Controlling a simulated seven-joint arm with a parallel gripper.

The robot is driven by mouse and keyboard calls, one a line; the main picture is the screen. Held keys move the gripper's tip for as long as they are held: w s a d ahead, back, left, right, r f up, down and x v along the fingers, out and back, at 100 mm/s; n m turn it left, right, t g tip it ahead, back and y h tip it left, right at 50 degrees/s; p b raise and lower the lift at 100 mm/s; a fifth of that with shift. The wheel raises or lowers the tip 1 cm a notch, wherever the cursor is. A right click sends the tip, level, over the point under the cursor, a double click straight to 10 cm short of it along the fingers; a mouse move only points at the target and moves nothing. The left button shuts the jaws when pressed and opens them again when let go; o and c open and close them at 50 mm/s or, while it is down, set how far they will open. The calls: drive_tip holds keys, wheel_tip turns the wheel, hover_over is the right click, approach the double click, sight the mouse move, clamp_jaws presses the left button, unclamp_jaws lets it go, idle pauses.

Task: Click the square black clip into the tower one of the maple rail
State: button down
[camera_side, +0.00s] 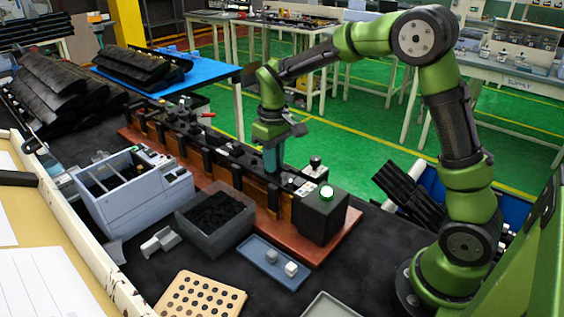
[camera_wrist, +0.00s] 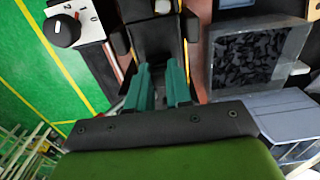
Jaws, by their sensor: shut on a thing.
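The maple rail (camera_side: 276,200) runs diagonally along a red-brown base, held in a row of black fixtures. My gripper (camera_side: 271,172) points down at the near part of this row, close to the rail. In the wrist view its two teal fingers (camera_wrist: 159,75) stand a little apart, with dark material between and beyond them. They are shut on the black clip, which is hard to make out against the dark fixture. I cannot tell whether the clip touches the rail. Which tower is number one is not clear, though a white panel with numbers (camera_wrist: 88,27) shows beside the fixture.
A grey bin of black pieces (camera_side: 243,239) stands in front of the rail, beside a grey-blue machine (camera_side: 135,204). A black box with a lit green button (camera_side: 319,217) closes the rail's near end. A wooden hole board (camera_side: 200,281) lies in front.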

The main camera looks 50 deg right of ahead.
drive_tip(key=shift+f, duration=0.75)
drive_tip(key=c, duration=1)
unclamp_jaws()
drive_tip(key=shift+s, duration=0.1)
drive_tip(key=shift+c, duration=0.2)
wheel_tip(320, 180, up, 13)
drive_tip(key=s+a+m+t+y, duration=0.1)
drive_tip(key=s+a+m+t, duration=0.1)
drive_tip(key=s, duration=0.7)
drive_tip(key=s+a+m+t+y, duration=0.1)
drive_tip(key=s+t, duration=0.4)
drive_tip(key=s, duration=0.5)
drive_tip(key=shift+s+a+f+m, duration=0.2)
drive_tip(key=shift+a+m, duration=0.3)
drive_tip(key=shift+a, duration=0.4)
drive_tip(key=shift+r, duration=0.1)
